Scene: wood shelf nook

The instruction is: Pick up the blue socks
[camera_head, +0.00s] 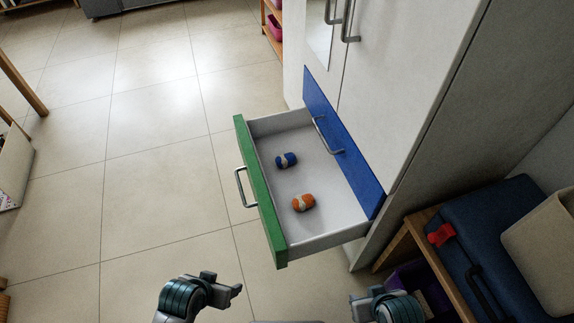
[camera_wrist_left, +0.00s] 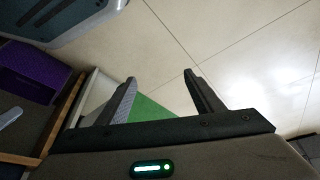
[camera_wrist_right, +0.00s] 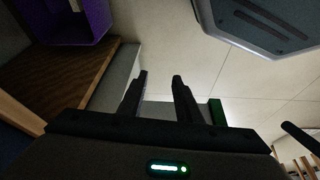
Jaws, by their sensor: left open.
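The blue socks (camera_head: 286,160), a small rolled bundle with a pale band, lie on the floor of an open white drawer (camera_head: 330,187) with a green front (camera_head: 258,190). My left gripper (camera_head: 236,290) is low in the head view, outside the drawer and well apart from the socks. Its two fingers stand apart and empty in the left wrist view (camera_wrist_left: 165,92). My right arm shows at the bottom right of the head view. My right gripper (camera_wrist_right: 159,88) has its fingers apart and nothing between them. Neither wrist view shows the socks.
An orange rolled bundle (camera_head: 303,203) lies near the blue socks in the drawer. A blue panel (camera_head: 343,148) with a handle is behind it on the white cabinet. A wooden bench with a dark blue case (camera_head: 487,240) stands at right. Tiled floor (camera_head: 150,190) at left is clear.

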